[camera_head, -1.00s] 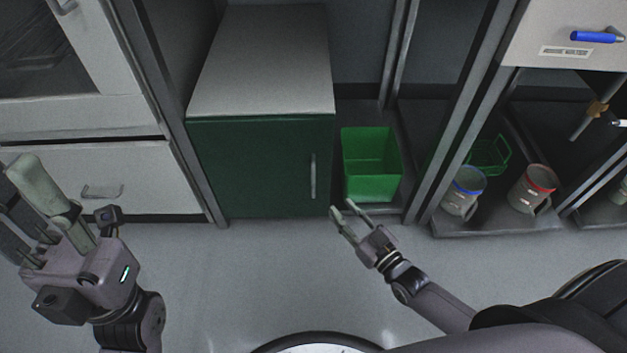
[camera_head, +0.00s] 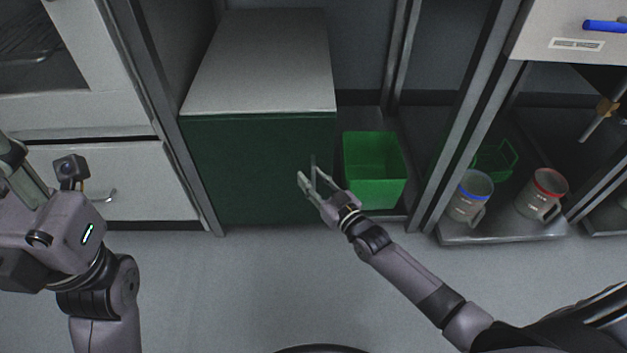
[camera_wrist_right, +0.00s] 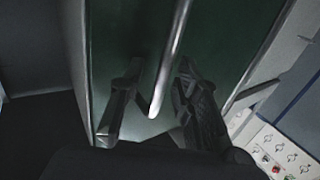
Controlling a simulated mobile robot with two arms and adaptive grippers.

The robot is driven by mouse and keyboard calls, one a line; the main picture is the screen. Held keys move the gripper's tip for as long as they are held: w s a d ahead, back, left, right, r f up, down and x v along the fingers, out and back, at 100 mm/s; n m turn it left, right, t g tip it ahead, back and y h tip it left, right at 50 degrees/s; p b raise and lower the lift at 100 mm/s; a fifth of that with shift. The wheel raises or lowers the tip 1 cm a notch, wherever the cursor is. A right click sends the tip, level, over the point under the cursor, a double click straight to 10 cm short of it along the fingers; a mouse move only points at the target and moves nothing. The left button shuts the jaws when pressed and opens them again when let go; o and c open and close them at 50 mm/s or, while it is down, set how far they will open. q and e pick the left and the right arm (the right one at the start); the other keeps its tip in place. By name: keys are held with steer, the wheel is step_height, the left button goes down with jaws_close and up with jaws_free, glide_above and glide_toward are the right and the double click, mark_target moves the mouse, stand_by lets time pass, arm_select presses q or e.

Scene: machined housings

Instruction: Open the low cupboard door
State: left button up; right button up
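The low cupboard has a dark green door (camera_head: 240,165) under a light grey top (camera_head: 262,65); the door looks closed. Its upright bar handle (camera_wrist_right: 172,55) is near the door's right edge. In the head view my right gripper (camera_head: 308,173) is at the handle and hides part of it. In the right wrist view the right gripper (camera_wrist_right: 158,75) is open, its fingers on either side of the handle with gaps showing. My left gripper (camera_head: 12,170) is at the left edge, cut off by the frame, far from the cupboard; its finger opening is unclear.
A green bin (camera_head: 374,168) stands right of the cupboard. Mugs with a blue rim (camera_head: 470,197) and a red rim (camera_head: 542,195) stand on a low shelf farther right. A white drawer front (camera_head: 130,180) is at the left. The floor (camera_head: 270,285) in front is clear.

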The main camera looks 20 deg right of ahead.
jaws_close()
stand_by(0.8)
